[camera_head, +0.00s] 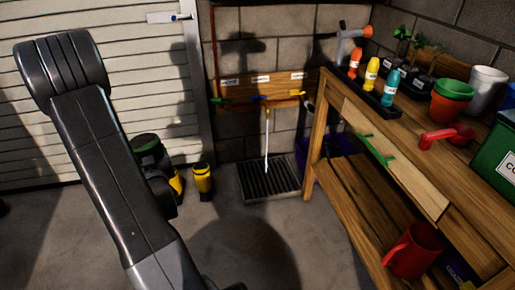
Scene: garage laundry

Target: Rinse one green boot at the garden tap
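A dark green and black thing (146,143) shows beside my arm near the shutter door. It may be a green boot, but my arm hides most of it. A wooden board on the back wall carries several taps with labels. My arm crosses the left foreground; my gripper's fingers do not show.
A yellow and black boot (203,181) stands left of the drain; another yellow piece (176,185) is partly hidden by my arm. A wooden workbench (400,140) fills the right side, holding bottles and pots. A red jug (413,250) stands on its lower shelf. The floor in the middle is clear.

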